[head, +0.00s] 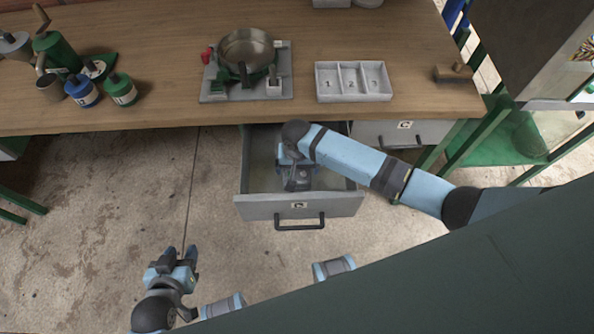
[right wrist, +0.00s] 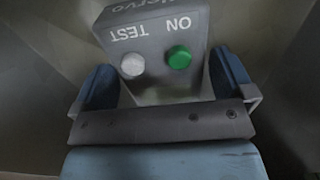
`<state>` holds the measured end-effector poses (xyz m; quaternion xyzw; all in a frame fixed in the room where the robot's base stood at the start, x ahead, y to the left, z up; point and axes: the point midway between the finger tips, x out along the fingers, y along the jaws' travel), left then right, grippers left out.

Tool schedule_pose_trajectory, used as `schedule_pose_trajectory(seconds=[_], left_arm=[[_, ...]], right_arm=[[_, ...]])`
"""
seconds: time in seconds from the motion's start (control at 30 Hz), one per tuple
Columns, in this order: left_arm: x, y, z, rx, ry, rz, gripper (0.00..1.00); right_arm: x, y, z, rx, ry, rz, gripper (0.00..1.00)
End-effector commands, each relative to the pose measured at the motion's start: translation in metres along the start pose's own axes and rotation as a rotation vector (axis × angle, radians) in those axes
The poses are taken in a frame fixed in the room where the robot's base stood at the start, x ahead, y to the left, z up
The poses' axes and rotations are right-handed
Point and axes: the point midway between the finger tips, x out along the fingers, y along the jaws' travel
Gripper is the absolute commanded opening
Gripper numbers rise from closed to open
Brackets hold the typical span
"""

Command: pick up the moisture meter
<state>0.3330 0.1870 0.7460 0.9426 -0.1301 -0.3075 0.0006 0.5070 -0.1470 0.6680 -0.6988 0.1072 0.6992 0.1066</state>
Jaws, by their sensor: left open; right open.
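The moisture meter, a grey box lettered "ON" and "TEST" with a green and a white button, shows in the right wrist view (right wrist: 150,45). In the head view the meter (head: 299,180) lies in the open drawer (head: 300,208), partly hidden by my right gripper (head: 290,160). My right gripper is open, its blue fingers to either side of the meter's near end in the wrist view; I cannot tell whether they touch it. My left gripper (head: 179,256) is open and empty over the floor, left of the drawer.
The wooden bench (head: 150,40) above the drawer carries a three-compartment tray (head: 352,81), a metal pan device (head: 246,50) and several green and blue containers at the left. A closed drawer (head: 400,133) is to the right. The drawer walls surround my right gripper.

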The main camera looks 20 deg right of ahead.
Motion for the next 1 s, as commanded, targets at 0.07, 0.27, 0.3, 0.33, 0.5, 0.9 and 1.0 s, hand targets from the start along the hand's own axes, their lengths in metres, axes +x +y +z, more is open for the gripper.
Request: schedule_pose_trajectory(seconds=[0.07, 0.27, 0.3, 0.33, 0.5, 0.9, 1.0], left_arm=[[0.001, 0.0, 0.0, -0.001, 0.002, 0.0, 0.43], [0.001, -0.001, -0.002, -0.001, 0.005, 0.0, 0.43], [0.001, -0.001, -0.002, -0.001, 0.005, 0.0, 0.43], [0.001, -0.001, -0.002, -0.001, 0.005, 0.0, 0.43], [0.001, -0.001, -0.002, 0.0, 0.006, 0.0, 0.43], [0.0, -0.001, -0.003, 0.003, 0.006, 0.0, 0.43], [-0.002, -0.001, -0.005, 0.005, 0.008, 0.0, 0.43]], right_arm=[[0.007, 0.0, 0.0, -0.001, 0.0, 0.001, 1.0], [0.009, 0.0, 0.0, -0.001, 0.001, -0.001, 1.0], [0.009, 0.0, 0.0, -0.001, 0.0, -0.001, 1.0], [0.009, 0.0, 0.0, -0.001, 0.0, -0.001, 1.0], [0.009, 0.0, 0.0, -0.001, 0.0, -0.001, 0.61], [0.003, -0.001, 0.0, -0.001, 0.001, -0.002, 0.53], [-0.006, -0.001, -0.001, -0.001, 0.002, -0.003, 0.53]])
